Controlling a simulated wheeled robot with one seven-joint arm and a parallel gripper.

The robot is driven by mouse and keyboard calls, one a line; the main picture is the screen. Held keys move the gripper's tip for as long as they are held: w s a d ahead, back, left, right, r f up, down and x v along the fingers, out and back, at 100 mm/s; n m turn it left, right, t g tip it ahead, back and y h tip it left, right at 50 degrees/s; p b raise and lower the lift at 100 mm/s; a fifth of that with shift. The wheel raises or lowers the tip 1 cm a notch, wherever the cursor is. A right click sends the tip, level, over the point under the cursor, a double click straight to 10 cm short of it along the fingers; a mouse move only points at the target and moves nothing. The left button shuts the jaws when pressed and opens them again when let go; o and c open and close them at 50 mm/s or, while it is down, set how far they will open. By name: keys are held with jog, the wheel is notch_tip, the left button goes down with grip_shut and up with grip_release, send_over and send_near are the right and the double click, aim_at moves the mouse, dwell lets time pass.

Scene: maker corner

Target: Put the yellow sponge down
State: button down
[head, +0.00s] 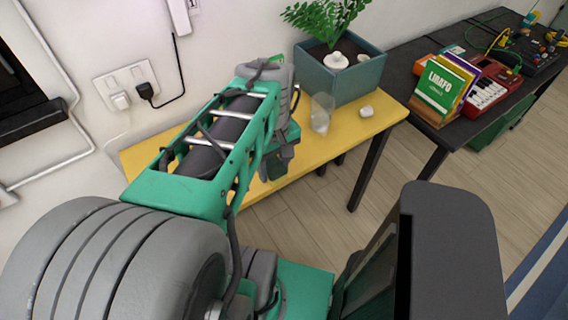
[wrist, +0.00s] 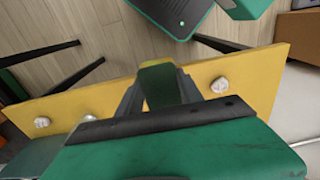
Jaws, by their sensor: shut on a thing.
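My gripper (wrist: 158,92) is shut on the yellow sponge (wrist: 157,72), which shows between the two fingers in the wrist view with a darker olive-green end. In the head view my gripper (head: 279,168) is over the front part of the yellow table (head: 345,134), left of the glass. The sponge cannot be made out there, as the arm covers that spot. In the wrist view the yellow table (wrist: 262,75) lies behind the fingers. I cannot tell whether the sponge touches the tabletop.
A teal planter (head: 340,78) with a leafy plant, a clear glass (head: 321,112) and a small white lump (head: 366,111) stand on the table's right part. Pale lumps (wrist: 219,85) show in the wrist view. A dark bench (head: 437,52) with books stands at right.

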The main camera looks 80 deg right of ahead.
jog(key=d+f, duration=0.3)
jog(key=d, duration=0.1)
jog(key=d+f+p, duration=0.1)
jog(key=d+f, duration=0.2)
jog(key=d, duration=0.1)
jog(key=d+f, duration=0.3)
jog(key=d, duration=0.2)
jog(key=shift+w+f+p, duration=0.25)
jog(key=shift+f+p, duration=0.05)
jog(key=shift+p, duration=0.05)
jog(key=shift+d+f, duration=0.1)
jog(key=shift+f, duration=1.65)
jog(key=c, duration=0.8)
grip_release()
jog(key=shift+o, duration=0.2)
